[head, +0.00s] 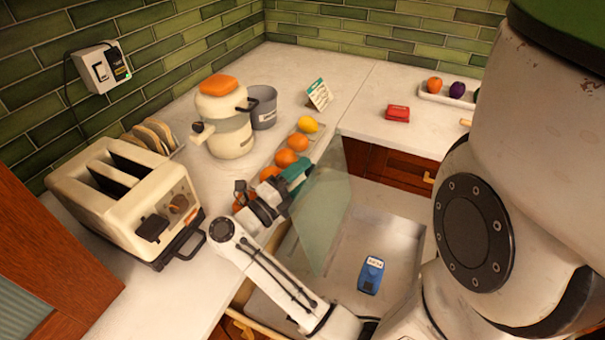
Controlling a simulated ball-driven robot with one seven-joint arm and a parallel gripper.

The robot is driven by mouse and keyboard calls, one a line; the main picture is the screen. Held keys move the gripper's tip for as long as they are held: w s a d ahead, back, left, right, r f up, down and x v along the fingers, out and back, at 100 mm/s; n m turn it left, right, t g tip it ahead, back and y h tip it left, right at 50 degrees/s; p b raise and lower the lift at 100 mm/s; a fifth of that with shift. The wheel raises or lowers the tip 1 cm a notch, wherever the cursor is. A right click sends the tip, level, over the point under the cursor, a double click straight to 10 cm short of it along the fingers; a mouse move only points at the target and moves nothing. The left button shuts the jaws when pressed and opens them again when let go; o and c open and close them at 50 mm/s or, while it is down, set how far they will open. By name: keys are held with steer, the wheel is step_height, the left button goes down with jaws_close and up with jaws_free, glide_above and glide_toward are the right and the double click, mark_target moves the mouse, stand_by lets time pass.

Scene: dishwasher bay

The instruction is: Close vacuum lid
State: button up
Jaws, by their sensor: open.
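The clear greenish glass lid (322,222) stands raised and tilted over an open pale metal drawer chamber (390,235) below the counter. A blue labelled packet (371,275) lies on the chamber floor. My gripper (297,172), with teal parts near its tip, is at the lid's upper left side, over the counter edge. It is open. I cannot tell whether it touches the glass. The fingertips are small and partly merge with the lid's edge. My arm hides part of the drawer's left and front sides.
Several oranges (285,158) and a lemon (308,124) sit in a tray just behind my gripper. A cream toaster (125,200), a cream pot with an orange lid (226,125) and a grey bucket (265,108) stand left. A red box (397,113) lies on the back counter.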

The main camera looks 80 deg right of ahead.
steer(key=shift+c, duration=0.2)
jaws_close()
stand_by(0.4)
